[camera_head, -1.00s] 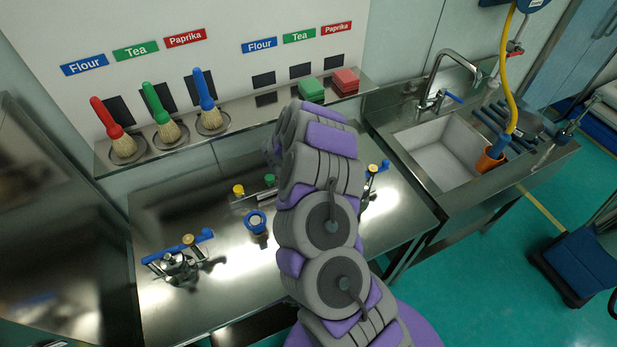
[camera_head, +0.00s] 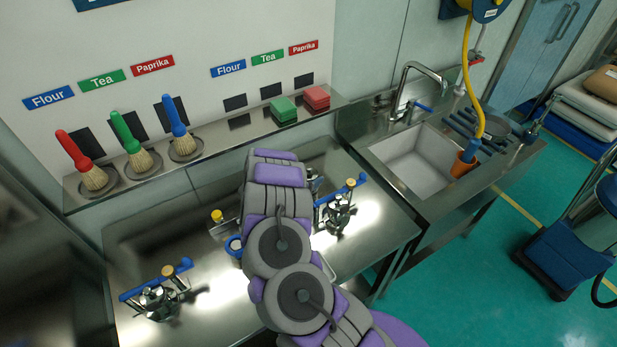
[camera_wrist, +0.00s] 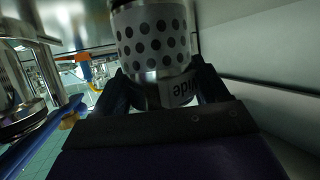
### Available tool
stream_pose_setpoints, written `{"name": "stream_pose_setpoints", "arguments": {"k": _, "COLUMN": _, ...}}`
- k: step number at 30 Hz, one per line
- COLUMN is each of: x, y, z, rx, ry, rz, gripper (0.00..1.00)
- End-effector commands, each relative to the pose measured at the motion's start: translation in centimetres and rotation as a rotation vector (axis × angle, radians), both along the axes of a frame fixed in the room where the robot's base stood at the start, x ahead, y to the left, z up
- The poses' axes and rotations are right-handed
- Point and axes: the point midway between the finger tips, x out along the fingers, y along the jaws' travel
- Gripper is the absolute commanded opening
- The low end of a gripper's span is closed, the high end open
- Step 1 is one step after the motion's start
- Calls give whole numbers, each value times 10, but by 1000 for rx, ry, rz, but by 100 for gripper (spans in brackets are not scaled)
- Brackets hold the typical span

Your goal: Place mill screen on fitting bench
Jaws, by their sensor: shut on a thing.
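The mill screen (camera_wrist: 155,40) is a pale cylinder with rows of dark round holes, a metal band and an upside-down label that seems to read "Wide". My gripper (camera_wrist: 166,92) is shut on it near the label, with one dark finger on each side. In the head view, my arm hides both gripper and screen. The steel fitting bench (camera_head: 222,290) lies below the brush shelf. It carries a left fixture with a blue handle (camera_head: 158,300) and a right one (camera_head: 338,210). Between them, a blue ring (camera_head: 234,246) is partly hidden by my arm.
A shelf (camera_head: 215,142) above the bench holds red, green and blue brushes and green (camera_head: 284,109) and red (camera_head: 316,97) blocks. A sink (camera_head: 415,165) stands to the right. In the wrist view, a blue bar (camera_wrist: 40,135) and metal parts are close at left.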

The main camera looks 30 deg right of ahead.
Motion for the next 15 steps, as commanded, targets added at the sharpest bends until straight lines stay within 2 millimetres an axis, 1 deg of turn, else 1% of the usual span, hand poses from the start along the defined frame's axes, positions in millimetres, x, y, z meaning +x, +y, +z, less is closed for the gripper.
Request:
{"name": "stream_pose_setpoints", "arguments": {"k": 3, "x": 0, "y": 0, "z": -2, "rx": -2, "ry": -1, "rz": 0, "gripper": 29}}
{"name": "stream_pose_setpoints", "arguments": {"k": 4, "x": 0, "y": 0, "z": -2, "rx": -1, "ry": 0, "rz": 0, "gripper": 76}}
{"name": "stream_pose_setpoints", "arguments": {"k": 11, "x": 0, "y": 0, "z": -2, "rx": -1, "ry": 0, "rz": -1, "gripper": 98}}
{"name": "stream_pose_setpoints", "arguments": {"k": 12, "x": 0, "y": 0, "z": -2, "rx": -1, "ry": 0, "rz": -1, "gripper": 99}}
{"name": "stream_pose_setpoints", "arguments": {"k": 15, "x": 0, "y": 0, "z": -2, "rx": -1, "ry": 1, "rz": 0, "gripper": 99}}
